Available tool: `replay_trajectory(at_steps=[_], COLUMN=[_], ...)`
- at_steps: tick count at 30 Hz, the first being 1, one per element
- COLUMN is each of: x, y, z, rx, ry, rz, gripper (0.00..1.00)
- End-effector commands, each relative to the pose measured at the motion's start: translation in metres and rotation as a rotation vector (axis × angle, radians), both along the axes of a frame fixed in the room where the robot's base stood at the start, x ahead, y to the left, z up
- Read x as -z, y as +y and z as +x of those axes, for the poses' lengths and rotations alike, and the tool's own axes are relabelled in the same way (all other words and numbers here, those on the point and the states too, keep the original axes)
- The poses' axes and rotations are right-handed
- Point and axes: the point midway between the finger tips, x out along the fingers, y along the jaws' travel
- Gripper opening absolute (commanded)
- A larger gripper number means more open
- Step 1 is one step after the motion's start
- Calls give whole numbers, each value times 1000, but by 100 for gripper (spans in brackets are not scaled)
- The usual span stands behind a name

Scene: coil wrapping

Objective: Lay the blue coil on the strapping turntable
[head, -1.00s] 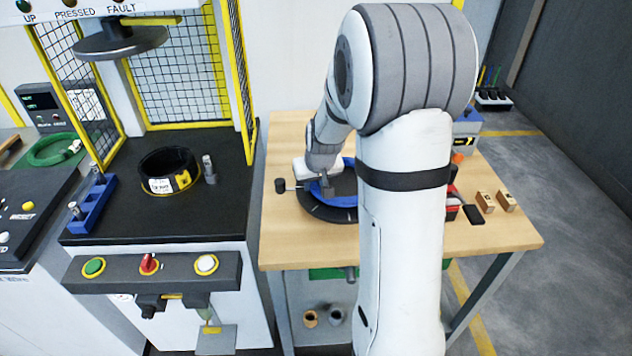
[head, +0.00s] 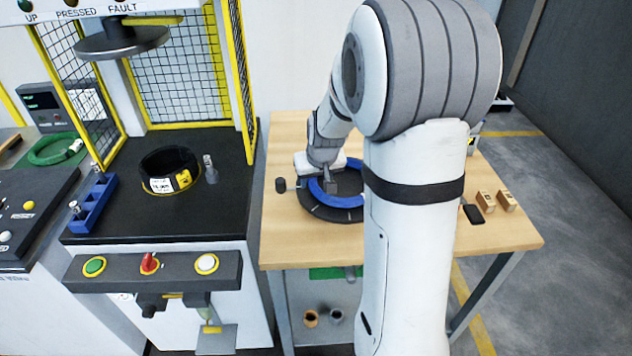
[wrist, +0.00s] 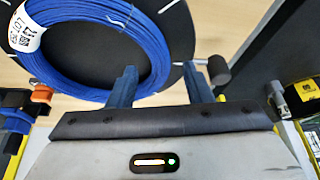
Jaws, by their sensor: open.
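The blue coil (head: 350,201) lies on the black disc of the strapping turntable (head: 311,202) on the wooden table, and appears flat. In the wrist view the coil (wrist: 62,75) fills the upper left, with a white label on its left side. The turntable (wrist: 183,25) shows as a dark disc around and inside it. My gripper (head: 331,187) is open at the coil's left part in the head view. In the wrist view its fingers (wrist: 163,82) appear on either side of the coil's band; contact cannot be told. My arm hides the turntable's right side.
A black crank knob (head: 281,185) sticks out left of the turntable. Small wooden blocks (head: 495,201) and a dark item (head: 473,214) lie at the table's right. The caged press at left holds a black coil (head: 168,170). A green coil (head: 57,149) lies farther left.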

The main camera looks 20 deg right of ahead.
Motion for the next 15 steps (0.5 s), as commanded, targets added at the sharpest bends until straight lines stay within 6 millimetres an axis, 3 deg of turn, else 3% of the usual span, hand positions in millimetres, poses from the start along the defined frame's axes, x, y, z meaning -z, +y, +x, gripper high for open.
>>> replay_trajectory(at_steps=[9, 15], x=[-63, -83], y=[1, 2], z=[-25, -34], rx=[1, 1], ry=[-5, -2], rz=[-1, 0], gripper=[45, 45])
